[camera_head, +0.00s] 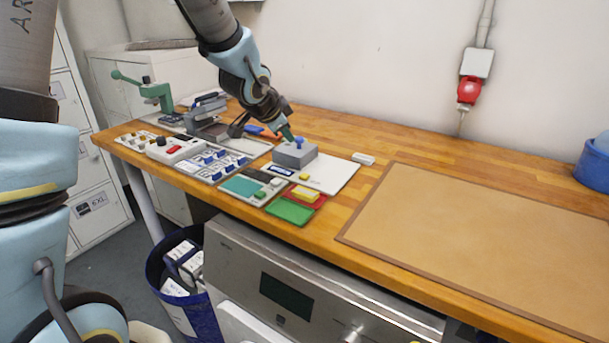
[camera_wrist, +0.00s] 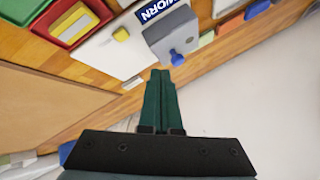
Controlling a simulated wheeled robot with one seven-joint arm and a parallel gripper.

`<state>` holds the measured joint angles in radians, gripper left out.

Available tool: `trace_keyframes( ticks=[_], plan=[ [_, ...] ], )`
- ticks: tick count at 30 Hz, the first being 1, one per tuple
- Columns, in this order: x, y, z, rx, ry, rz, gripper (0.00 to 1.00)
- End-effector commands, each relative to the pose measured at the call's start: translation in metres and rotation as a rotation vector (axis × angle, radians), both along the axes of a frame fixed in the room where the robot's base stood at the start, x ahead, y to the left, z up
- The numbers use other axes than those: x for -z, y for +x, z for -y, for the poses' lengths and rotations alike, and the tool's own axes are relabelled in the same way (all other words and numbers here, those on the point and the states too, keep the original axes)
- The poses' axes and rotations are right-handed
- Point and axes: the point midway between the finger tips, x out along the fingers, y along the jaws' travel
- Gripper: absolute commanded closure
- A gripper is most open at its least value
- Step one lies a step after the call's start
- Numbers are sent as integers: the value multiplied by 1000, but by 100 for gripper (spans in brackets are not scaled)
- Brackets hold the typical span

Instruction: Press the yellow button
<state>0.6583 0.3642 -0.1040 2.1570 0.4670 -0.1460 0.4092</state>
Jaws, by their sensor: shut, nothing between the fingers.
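A small yellow button (camera_head: 304,176) stands on a white board (camera_head: 340,174), in front of a grey box (camera_head: 294,155) with a blue knob (camera_head: 298,142). In the wrist view the yellow button (camera_wrist: 121,34) shows at upper left, apart from the fingers, and the blue knob (camera_wrist: 177,58) is close to the fingertips. My gripper (camera_head: 288,133) has its green fingers together and empty, above the back of the grey box. It also shows in the wrist view (camera_wrist: 161,74). Whether it touches the box or knob I cannot tell.
A red tray (camera_head: 318,202) with a yellow-and-white block and a green tray (camera_head: 290,213) lie at the front edge. Blue-switch panels (camera_head: 212,164) and a clamp-like device (camera_head: 207,115) stand to the left. A brown mat (camera_head: 470,255) to the right is bare.

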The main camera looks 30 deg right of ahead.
Motion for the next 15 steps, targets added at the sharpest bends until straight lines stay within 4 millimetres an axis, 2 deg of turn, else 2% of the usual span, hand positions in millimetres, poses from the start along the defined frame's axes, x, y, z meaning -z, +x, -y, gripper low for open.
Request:
trace_keyframes(
  ticks=[1, 3, 6, 15],
  plan=[
    [-1, -4, 12, 34, -5, 13, 100],
    [-2, -8, 22, 67, -10, 30, 100],
    [-3, -11, 31, 95, -15, 41, 100],
    [-4, -12, 33, 103, -17, 46, 100]
  ],
)
